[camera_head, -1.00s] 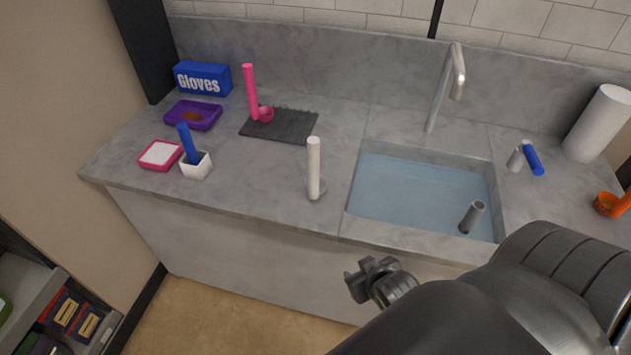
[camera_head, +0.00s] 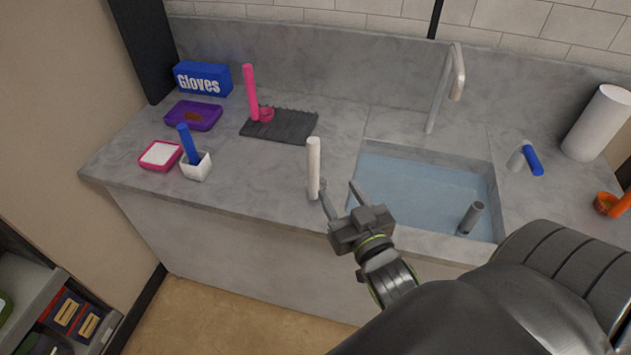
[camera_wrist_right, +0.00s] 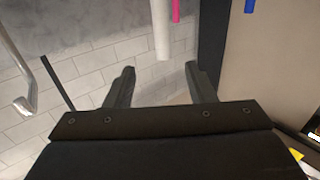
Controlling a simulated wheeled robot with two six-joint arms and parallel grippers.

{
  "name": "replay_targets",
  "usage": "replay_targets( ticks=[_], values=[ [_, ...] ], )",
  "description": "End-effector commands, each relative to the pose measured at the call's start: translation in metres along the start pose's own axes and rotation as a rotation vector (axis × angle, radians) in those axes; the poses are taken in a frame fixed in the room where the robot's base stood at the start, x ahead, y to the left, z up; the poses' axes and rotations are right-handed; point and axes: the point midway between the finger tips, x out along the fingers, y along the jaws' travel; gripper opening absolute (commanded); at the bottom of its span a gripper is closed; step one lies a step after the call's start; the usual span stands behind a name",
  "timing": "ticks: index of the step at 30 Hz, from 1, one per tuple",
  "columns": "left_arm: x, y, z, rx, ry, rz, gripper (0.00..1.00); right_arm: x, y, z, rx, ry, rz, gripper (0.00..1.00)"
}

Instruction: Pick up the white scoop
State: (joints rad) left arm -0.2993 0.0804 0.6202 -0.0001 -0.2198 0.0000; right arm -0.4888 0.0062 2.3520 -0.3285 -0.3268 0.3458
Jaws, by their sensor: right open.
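The white scoop (camera_head: 314,165) stands on the grey counter left of the sink, its long handle pointing up. Its bowl at the bottom is mostly hidden in the head view. My right gripper (camera_head: 341,192) is open and empty, just right of the scoop's lower part in the head view. In the right wrist view the scoop's handle (camera_wrist_right: 161,28) hangs in from the top, beyond and roughly between the open fingertips (camera_wrist_right: 160,75). I see no contact. My left gripper is not in view.
The sink (camera_head: 425,190) with water and a grey cylinder (camera_head: 471,218) lies to the right, with a faucet (camera_head: 446,85) behind. A white cup (camera_head: 196,167) with a blue handle stands left. Counter between cup and white scoop is clear.

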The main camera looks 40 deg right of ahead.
Motion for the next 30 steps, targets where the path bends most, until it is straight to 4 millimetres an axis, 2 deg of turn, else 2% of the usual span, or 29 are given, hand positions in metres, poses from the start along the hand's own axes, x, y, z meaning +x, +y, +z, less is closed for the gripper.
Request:
replay_targets(
  ticks=[15,23,30],
  values=[
    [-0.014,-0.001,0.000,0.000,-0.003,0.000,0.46,0.092,0.000,-0.002,-0.002,0.000,0.001,0.50],
    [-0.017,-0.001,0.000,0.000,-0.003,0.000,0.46,0.109,0.000,0.000,0.000,-0.001,0.002,0.50],
    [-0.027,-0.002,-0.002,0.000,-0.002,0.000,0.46,0.138,-0.005,0.000,-0.001,-0.002,0.001,0.50]
  ],
)
